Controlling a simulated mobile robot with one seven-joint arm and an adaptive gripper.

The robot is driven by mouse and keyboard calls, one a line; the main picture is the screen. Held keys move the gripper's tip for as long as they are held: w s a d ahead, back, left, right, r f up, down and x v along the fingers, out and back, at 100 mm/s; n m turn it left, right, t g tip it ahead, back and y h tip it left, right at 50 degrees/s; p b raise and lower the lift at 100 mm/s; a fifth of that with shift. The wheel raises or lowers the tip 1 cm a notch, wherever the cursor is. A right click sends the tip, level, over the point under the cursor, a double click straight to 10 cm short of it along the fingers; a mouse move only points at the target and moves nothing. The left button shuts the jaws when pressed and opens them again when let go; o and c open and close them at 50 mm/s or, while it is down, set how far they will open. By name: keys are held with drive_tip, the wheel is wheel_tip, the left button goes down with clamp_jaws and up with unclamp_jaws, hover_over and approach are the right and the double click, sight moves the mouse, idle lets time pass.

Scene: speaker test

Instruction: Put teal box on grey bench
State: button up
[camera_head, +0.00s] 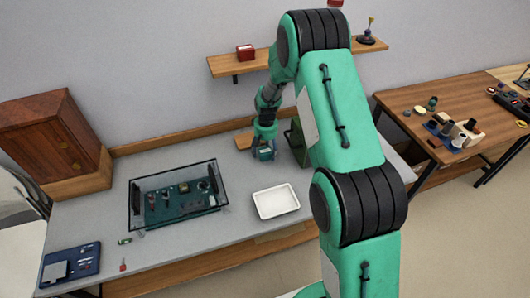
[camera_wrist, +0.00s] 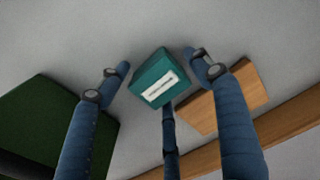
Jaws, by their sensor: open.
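The teal box (camera_wrist: 152,68) has a white label and lies between the spread fingers of my gripper (camera_wrist: 157,60) in the wrist view. The box appears to rest on the grey bench (camera_head: 100,222), though its underside is hidden. In the head view the box (camera_head: 265,154) shows small below my gripper (camera_head: 264,143), at the back of the bench. The fingers are open, with visible gaps to the box on the left and a narrow one on the right.
A dark green object (camera_wrist: 50,120) stands left in the wrist view, and a wooden block (camera_wrist: 222,98) lies close on the right. A glass case (camera_head: 178,195), a white tray (camera_head: 276,201) and a blue tray (camera_head: 70,264) occupy the bench. A wooden cabinet (camera_head: 48,140) stands at the left.

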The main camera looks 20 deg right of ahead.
wheel_tip(320, 180, up, 12)
drive_tip(key=p, duration=0.2)
drive_tip(key=shift+s+p, duration=0.2)
drive_tip(key=shift+p, duration=0.2)
drive_tip(key=shift+f, duration=0.1)
idle(0.4)
wheel_tip(320, 180, up, 14)
drive_tip(key=t, duration=0.1)
hover_over(265, 151)
drive_tip(key=s+a, duration=0.2)
drive_tip(key=s, duration=0.4)
drive_tip(key=s+a+r+t, duration=0.2)
drive_tip(key=s+r, duration=1)
drive_tip(key=r, duration=0.2)
drive_tip(key=s+a+r+t, duration=0.1)
drive_tip(key=s+r, duration=0.2)
drive_tip(key=s, duration=1)
drive_tip(key=s+a+r+t, duration=0.1)
drive_tip(key=s+r, duration=0.3)
drive_tip(key=s, duration=1)
drive_tip(key=shift+a+r, duration=0.25)
drive_tip(key=shift+a, duration=0.2)
